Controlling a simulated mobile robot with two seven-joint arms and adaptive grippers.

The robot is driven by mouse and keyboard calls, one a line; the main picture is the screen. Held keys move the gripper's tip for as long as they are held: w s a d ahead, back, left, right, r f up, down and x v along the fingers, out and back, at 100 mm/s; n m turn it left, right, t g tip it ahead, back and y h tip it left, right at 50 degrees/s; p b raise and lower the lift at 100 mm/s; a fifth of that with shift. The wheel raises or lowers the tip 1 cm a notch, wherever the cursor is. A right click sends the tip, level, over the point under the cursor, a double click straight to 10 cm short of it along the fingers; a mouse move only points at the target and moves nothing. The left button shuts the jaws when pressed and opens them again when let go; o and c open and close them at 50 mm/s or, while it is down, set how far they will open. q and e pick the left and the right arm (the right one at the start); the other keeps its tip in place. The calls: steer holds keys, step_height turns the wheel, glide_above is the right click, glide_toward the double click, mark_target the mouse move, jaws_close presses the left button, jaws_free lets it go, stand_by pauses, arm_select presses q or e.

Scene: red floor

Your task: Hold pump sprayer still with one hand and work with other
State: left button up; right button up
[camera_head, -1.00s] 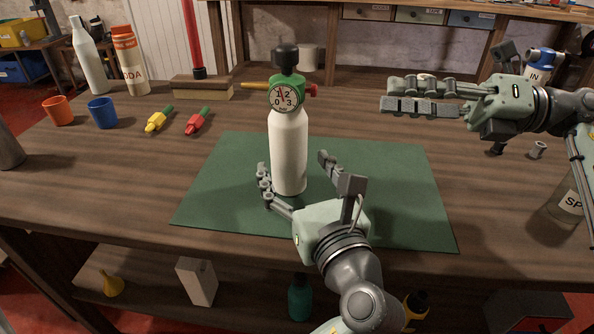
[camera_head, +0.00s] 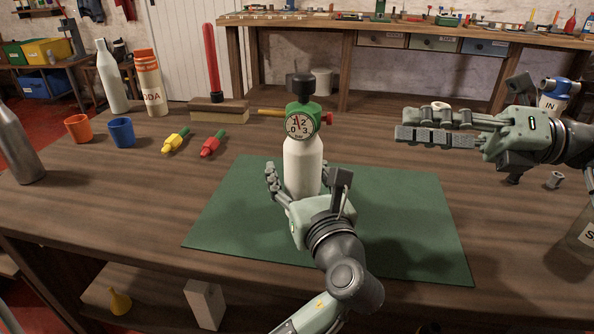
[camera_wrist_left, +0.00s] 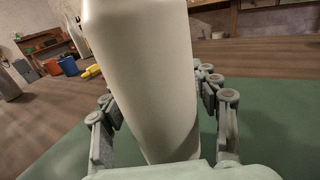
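The pump sprayer (camera_head: 303,165) stands upright on the green mat (camera_head: 400,215), with a white body, green collar, dial gauge (camera_head: 302,124), black top knob and a red piece at its right. It fills the middle of the left wrist view (camera_wrist_left: 150,70). My left gripper (camera_head: 300,178) has its fingers on either side of the lower body. In the wrist view gaps show between fingers (camera_wrist_left: 165,125) and body, so it is open around it. My right gripper (camera_head: 398,132) is in the air right of the sprayer, fingers apart and pointing left, empty.
A white ring (camera_head: 440,105) lies behind my right gripper. A small grey cylinder (camera_head: 554,180) is at right. The mat's right part is clear.

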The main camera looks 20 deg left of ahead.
arm_select(q)
jaws_close()
stand_by(0.3)
arm_select(e)
jaws_close()
stand_by(1.3)
